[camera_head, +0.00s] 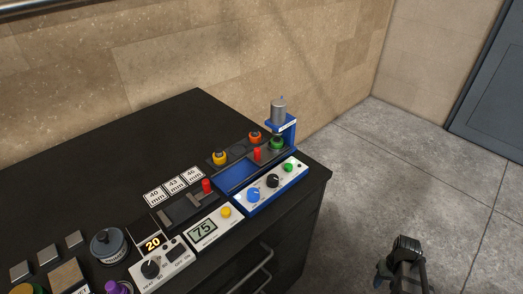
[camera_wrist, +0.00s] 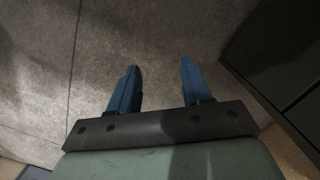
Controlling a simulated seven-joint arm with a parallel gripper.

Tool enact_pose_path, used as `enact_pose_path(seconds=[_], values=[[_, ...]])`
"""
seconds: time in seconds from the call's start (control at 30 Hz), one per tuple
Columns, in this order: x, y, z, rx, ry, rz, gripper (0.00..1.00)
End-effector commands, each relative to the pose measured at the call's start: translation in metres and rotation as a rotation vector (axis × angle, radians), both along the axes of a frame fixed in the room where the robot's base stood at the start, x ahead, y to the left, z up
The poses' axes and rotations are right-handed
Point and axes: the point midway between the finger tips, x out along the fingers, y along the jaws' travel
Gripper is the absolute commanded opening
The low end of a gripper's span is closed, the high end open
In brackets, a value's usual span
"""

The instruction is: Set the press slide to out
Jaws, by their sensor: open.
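The blue press (camera_head: 283,130) stands at the right end of the black bench, with a grey cylinder on top. In front of it runs a blue slide bed (camera_head: 237,175) with a red knob (camera_head: 257,154) at its right, near the press. A green-topped piece (camera_head: 277,143) sits under the press head. I cannot tell the slide's exact position. My gripper (camera_wrist: 160,64) is open and empty in the wrist view, its two blue fingers apart over bare floor. In the head view my arm shows at the lower right, off the bench and away from the press.
A control panel with blue and black knobs and a green button (camera_head: 288,167) fronts the press. Left of it are a dark fixture with a red knob (camera_head: 207,185), a display reading 75 (camera_head: 204,229) and a heater box (camera_head: 162,262). Floor (camera_head: 350,200) right of the bench is clear.

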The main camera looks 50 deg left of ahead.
Motion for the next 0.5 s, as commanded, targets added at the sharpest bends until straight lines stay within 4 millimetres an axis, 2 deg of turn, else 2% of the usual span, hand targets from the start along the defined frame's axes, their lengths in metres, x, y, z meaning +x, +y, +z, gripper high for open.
enact_pose_path(seconds=[0.03, 0.2, 0.5], values=[[0.012, 0.016, 0.014, 0.009, -0.024, 0.031, 0.48], [0.039, 0.062, 0.06, 0.036, -0.094, 0.133, 0.48], [0.07, 0.146, 0.152, 0.083, -0.215, 0.31, 0.48]])
